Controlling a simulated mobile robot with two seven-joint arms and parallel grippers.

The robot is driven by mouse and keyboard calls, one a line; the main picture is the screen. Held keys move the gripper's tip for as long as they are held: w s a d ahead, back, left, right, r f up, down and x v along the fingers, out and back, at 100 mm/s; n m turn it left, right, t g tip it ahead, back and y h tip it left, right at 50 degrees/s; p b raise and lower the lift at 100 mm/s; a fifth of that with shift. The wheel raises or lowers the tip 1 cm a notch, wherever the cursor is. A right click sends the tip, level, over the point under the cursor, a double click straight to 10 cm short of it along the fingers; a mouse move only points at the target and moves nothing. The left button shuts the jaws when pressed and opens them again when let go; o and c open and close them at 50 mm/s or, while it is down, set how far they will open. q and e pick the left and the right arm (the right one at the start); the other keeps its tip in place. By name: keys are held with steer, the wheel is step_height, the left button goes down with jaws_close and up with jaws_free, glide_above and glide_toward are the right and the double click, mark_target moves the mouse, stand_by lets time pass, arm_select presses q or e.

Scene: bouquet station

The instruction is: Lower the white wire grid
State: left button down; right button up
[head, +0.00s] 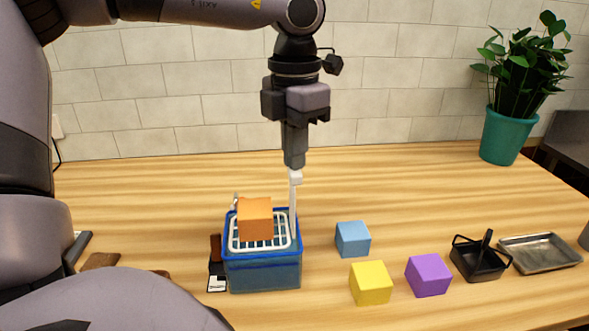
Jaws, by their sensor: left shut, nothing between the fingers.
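The white wire grid (270,244) lies level at about the rim of a blue open-topped container (265,278). An orange cube (255,220) rests on the grid and hides part of it. A thin white upright bar (293,210) rises at the grid's right side and ends in a small white block (295,177). My left gripper (294,165) points straight down with its fingers shut and empty. Its tips are right at the top of the white block; I cannot tell whether they touch. My right gripper is not in view.
Blue (352,239), yellow (370,283) and purple (428,275) cubes stand to the right. Beyond them are a black handled basket (480,260) and a metal tray (541,253). A dark brown item with a white label (216,284) is left of the container. The table behind is clear.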

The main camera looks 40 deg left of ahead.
mark_target(295, 181)
arm_select(q)
steer(key=shift+f+b, duration=0.9)
steer(key=shift+f, duration=0.5)
steer(key=shift+f+b, duration=1.35)
steer(key=shift+f+b, duration=0.85)
steer(key=shift+f, duration=0.1)
steer(key=shift+r+p, duration=2)
steer(key=shift+r, duration=0.6)
steer(key=shift+s+f, duration=0.1)
